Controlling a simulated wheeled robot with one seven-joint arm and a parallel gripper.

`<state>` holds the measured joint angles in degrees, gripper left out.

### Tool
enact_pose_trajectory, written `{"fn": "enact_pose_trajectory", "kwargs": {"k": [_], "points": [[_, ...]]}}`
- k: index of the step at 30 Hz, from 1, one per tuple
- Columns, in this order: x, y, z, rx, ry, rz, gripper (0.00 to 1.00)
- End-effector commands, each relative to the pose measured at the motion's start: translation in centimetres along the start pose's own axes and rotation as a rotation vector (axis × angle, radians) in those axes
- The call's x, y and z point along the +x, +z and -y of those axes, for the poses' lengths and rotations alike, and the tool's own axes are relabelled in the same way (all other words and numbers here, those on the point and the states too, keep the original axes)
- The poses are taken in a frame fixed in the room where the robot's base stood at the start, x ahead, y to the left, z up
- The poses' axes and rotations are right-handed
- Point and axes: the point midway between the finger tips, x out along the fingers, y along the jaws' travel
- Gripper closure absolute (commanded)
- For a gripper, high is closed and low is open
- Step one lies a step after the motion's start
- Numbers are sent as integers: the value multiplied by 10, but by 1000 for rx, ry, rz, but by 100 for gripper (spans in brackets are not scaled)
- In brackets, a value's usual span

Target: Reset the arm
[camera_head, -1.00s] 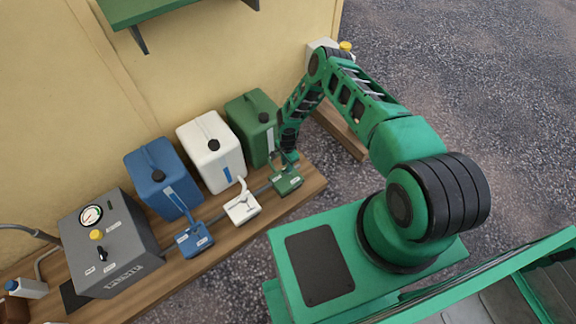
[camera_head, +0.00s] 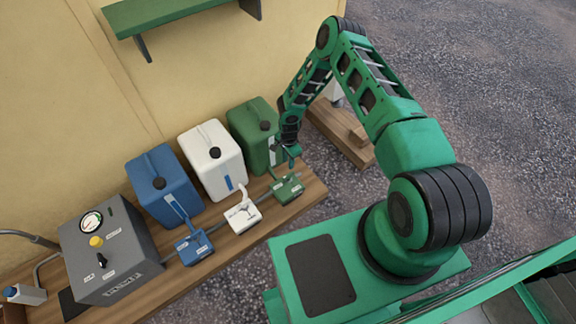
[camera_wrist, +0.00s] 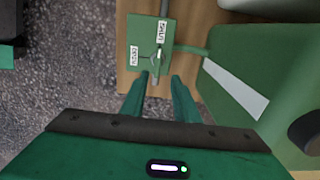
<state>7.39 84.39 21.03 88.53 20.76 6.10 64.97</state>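My gripper (camera_head: 289,157) is above the green valve box (camera_head: 288,188) at the right end of the wooden bench, in front of the green canister (camera_head: 254,135). In the wrist view the two green fingers of my gripper (camera_wrist: 161,78) are apart with nothing seen held between them. The valve box (camera_wrist: 143,38) lies beyond the fingertips there, with a small lever and labels, one reading "SHUT". My arm is bent, with its elbow raised at the upper right in the head view.
A white canister (camera_head: 212,158) and a blue canister (camera_head: 163,186) stand along the wall, with white (camera_head: 242,216) and blue (camera_head: 194,247) valve boxes before them. A grey gauge box (camera_head: 108,250) stands at left. A green shelf (camera_head: 165,20) hangs above. Gravel lies open to the right.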

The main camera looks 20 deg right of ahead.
Motion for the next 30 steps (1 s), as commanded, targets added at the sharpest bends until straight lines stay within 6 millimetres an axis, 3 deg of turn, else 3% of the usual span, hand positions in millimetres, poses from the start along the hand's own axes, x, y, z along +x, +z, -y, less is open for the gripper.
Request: {"fn": "enact_pose_trajectory", "kwargs": {"k": [20,23,30], "points": [[-9,-3,2,-8,-1,-3,72],[-29,-14,7,-34,-2,-14,72],[-123,-58,13,-156,13,-57,72]]}}
